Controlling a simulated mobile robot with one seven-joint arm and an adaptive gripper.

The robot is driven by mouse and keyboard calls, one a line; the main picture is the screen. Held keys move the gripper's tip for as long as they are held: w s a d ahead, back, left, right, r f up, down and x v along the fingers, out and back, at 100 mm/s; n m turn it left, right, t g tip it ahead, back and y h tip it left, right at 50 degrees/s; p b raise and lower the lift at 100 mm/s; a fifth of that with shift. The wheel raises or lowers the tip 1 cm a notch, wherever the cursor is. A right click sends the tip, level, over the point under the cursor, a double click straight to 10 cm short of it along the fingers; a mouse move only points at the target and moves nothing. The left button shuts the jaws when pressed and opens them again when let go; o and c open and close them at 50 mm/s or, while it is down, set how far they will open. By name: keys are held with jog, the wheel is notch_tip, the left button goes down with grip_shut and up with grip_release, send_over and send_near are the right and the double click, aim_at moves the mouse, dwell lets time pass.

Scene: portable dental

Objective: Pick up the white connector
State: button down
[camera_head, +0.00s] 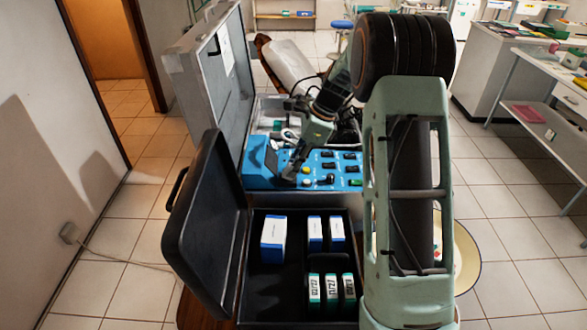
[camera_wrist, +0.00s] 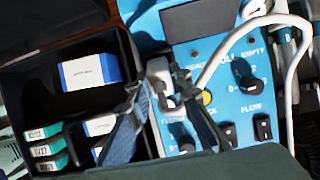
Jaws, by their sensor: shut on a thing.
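The white connector (camera_wrist: 158,70) shows in the wrist view between the two fingers of my gripper (camera_wrist: 160,92), over the edge of the blue control panel (camera_wrist: 205,55). My gripper is shut on it, and the fingers cover part of it. A white tube (camera_wrist: 213,62) arcs from near the fingers over the panel to the right. In the head view my gripper (camera_head: 293,166) is low over the left part of the blue panel (camera_head: 262,160). The connector cannot be made out there behind my fingers.
A black open case (camera_head: 285,270) in front of the panel holds blue-and-white boxes (camera_head: 273,238) and several green-and-white boxes (camera_head: 331,290). Its raised lid (camera_head: 205,225) stands at left. A silver case lid (camera_head: 210,75) stands behind. Knobs and switches (camera_head: 327,180) stick up from the panel.

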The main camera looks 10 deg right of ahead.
jog(key=s+a+r+b, duration=0.1)
jog(key=s+r, duration=1.1)
jog(key=s, duration=0.2)
jog(key=shift+a, duration=0.3)
jog(key=shift+w, duration=0.15)
